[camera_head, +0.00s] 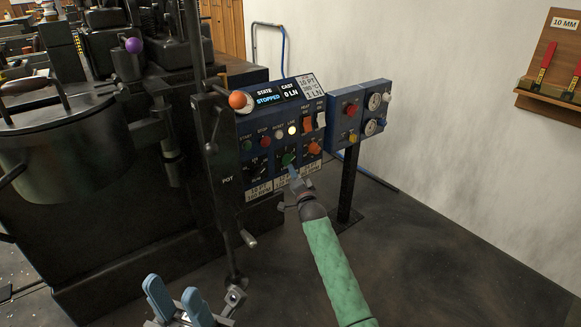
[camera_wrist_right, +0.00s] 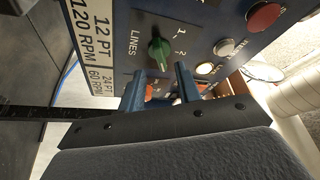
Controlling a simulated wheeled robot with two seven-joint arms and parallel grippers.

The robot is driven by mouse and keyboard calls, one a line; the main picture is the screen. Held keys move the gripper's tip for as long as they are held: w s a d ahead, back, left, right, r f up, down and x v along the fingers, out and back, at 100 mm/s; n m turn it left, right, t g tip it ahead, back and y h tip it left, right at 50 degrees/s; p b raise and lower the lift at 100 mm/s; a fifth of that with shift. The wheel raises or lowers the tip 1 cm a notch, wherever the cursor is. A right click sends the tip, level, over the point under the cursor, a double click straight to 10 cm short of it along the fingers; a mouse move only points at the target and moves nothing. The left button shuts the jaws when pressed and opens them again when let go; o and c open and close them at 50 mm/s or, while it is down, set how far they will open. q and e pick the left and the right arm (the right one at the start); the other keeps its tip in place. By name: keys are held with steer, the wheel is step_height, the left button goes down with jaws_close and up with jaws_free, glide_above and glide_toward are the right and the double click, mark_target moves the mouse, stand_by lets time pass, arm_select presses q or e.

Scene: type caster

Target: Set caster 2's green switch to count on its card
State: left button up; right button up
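The green switch (camera_head: 288,159) is on caster 2's dark blue control panel, between a black knob and an orange knob. In the right wrist view the green switch (camera_wrist_right: 158,52) stands beside the word LINES, with marks 1 and 2; I cannot tell its setting for sure. The card (camera_head: 309,87) at the panel's top right seems to read 10 PT, 300 °C, 1 LN. My right gripper (camera_head: 294,174) is just below the switch; in the wrist view its blue fingers (camera_wrist_right: 160,88) are apart, with nothing between them. My left gripper (camera_head: 177,301) is open and empty, low in the picture.
The display (camera_head: 278,94) reads STOPPED and 0 LN. Buttons, a lit lamp (camera_head: 292,130) and orange switches (camera_head: 314,148) crowd round the green switch. The floor (camera_head: 440,250) at right is clear.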

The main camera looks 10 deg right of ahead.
mark_target(290, 162)
steer(key=shift+b+x, duration=0.5)
steer(key=shift+x, duration=2.1)
steer(key=shift+c, duration=0.2)
jaws_close()
